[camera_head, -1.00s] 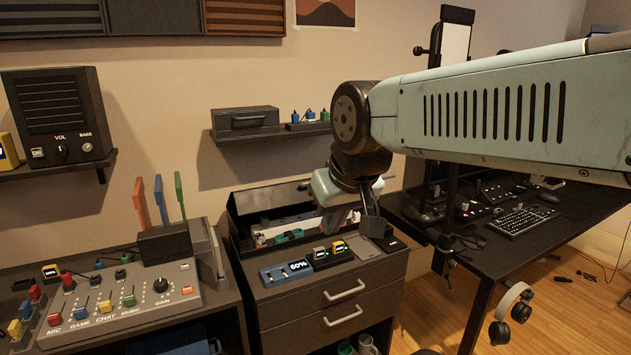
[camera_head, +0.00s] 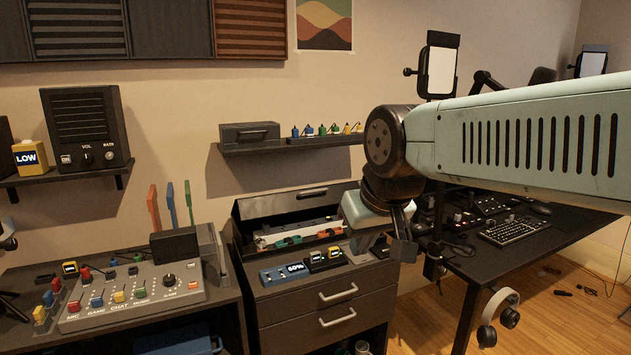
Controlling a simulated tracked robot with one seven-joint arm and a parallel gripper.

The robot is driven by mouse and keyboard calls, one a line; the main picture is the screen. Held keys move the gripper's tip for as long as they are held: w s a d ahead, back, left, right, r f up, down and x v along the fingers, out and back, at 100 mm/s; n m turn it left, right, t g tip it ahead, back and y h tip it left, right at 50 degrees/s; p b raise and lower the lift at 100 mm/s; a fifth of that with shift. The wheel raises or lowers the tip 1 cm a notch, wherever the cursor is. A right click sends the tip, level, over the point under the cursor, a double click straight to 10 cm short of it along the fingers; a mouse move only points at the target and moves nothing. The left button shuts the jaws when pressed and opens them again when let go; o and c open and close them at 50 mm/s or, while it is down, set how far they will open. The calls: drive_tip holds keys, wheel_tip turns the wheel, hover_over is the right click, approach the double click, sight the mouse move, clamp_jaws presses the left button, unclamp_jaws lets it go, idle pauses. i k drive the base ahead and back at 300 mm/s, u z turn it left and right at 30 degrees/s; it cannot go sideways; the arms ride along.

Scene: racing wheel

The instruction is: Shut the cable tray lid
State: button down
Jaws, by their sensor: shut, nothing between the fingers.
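The cable tray (camera_head: 262,247) is a long black box on top of the drawer cabinet. Its lid (camera_head: 290,203) stands open at the back, tilted up, with a dark handle (camera_head: 312,193) near its top edge. Cables and small coloured parts show inside the tray. My pale green hand hides the lid's right end. I cannot tell whether the gripper touches the tray or lid.
A blue device reading 60% (camera_head: 285,273) and small yellow-topped units (camera_head: 325,257) sit in front of the tray. A mixer (camera_head: 135,297) stands left. A shelf (camera_head: 290,144) holds a closed case above. The desk (camera_head: 500,240) is at right.

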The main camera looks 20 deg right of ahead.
sight(251, 207)
drive_tip(key=z, duration=0.45)
drive_tip(key=i, duration=1.6)
drive_tip(key=u, duration=0.65)
